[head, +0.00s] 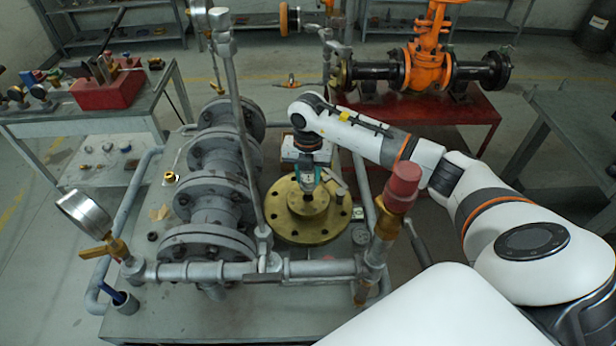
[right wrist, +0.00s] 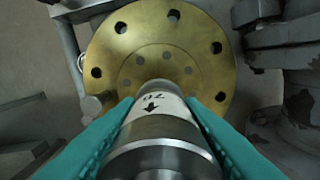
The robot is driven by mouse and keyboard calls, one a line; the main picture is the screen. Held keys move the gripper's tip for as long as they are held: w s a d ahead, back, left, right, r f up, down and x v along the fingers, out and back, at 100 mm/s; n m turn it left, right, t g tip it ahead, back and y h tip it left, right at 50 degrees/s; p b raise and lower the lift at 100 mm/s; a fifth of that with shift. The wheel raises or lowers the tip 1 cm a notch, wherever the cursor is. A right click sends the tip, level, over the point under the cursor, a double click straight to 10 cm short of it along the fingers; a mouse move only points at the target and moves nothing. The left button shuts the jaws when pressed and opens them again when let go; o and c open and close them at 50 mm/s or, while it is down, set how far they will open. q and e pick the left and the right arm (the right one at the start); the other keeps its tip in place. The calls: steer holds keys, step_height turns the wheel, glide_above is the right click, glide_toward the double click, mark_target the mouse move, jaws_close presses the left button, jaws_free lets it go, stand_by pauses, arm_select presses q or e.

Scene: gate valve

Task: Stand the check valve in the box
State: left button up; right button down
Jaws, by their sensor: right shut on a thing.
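The check valve (right wrist: 158,128) is a silver metal cylinder with a white band bearing a black arrow. My right gripper (head: 308,180) has its teal fingers shut on it, one on each side, as the right wrist view (right wrist: 160,106) shows. Gripper and valve are over the brass flange (head: 325,228); I cannot tell whether the valve touches it. A pale box-like thing (head: 288,151) is behind my right wrist and partly hidden by it. A red box (head: 108,92) with tools in it is on the left cart. My left gripper is not in view.
Grey flanged pipework (head: 213,180) stands left of the brass flange. A vertical pipe with a red cap (head: 403,181) stands at the right. A pressure gauge (head: 84,215) is at the front left. An orange gate valve (head: 425,68) sits on a red stand behind.

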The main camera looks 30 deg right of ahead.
steer(key=shift+r+p, duration=2.75)
steer(key=shift+r, duration=2.2)
